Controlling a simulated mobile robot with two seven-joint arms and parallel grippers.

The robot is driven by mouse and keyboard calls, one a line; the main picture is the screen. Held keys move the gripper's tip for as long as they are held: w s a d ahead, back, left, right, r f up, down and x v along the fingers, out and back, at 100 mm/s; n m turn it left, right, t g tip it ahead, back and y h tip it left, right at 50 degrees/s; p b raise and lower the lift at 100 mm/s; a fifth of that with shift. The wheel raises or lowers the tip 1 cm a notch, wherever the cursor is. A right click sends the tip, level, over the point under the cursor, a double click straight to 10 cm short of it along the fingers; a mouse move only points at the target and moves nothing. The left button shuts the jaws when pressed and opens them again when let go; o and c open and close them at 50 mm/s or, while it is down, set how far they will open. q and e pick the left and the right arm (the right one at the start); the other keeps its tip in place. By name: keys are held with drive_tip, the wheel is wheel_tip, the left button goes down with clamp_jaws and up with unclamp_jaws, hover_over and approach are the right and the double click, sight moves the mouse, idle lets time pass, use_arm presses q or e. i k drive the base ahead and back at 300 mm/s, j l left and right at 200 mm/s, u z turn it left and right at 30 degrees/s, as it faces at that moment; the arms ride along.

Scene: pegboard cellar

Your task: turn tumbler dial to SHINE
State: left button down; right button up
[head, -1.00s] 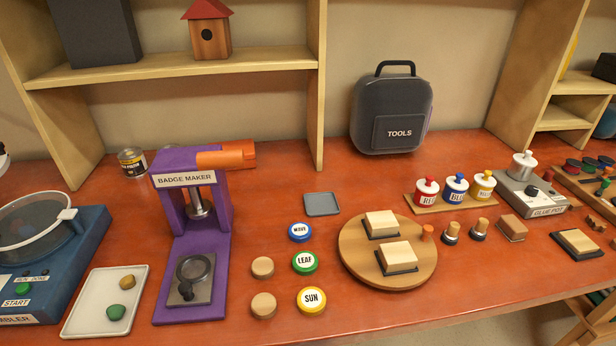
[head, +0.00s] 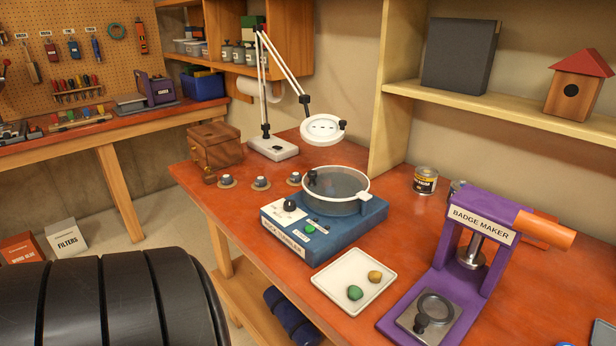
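The rock tumbler (head: 322,215) is a blue box with a round, clear-lidded drum, standing near the middle of the bench in the head view. A black dial (head: 290,206) sits on a white plate at the left of its front panel. The dial's markings are too small to read. A green button (head: 309,229) is to the right of the dial. Neither of my grippers shows in this view. A large black ribbed shape, probably part of my own arm, fills the lower left.
A white tray (head: 341,296) with a green and a tan stone lies in front of the tumbler. The purple badge maker (head: 447,252) stands to the right. A magnifier lamp (head: 324,129) hangs behind the drum.

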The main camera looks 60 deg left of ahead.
sight(290, 205)
drive_tip(key=u, duration=1.75)
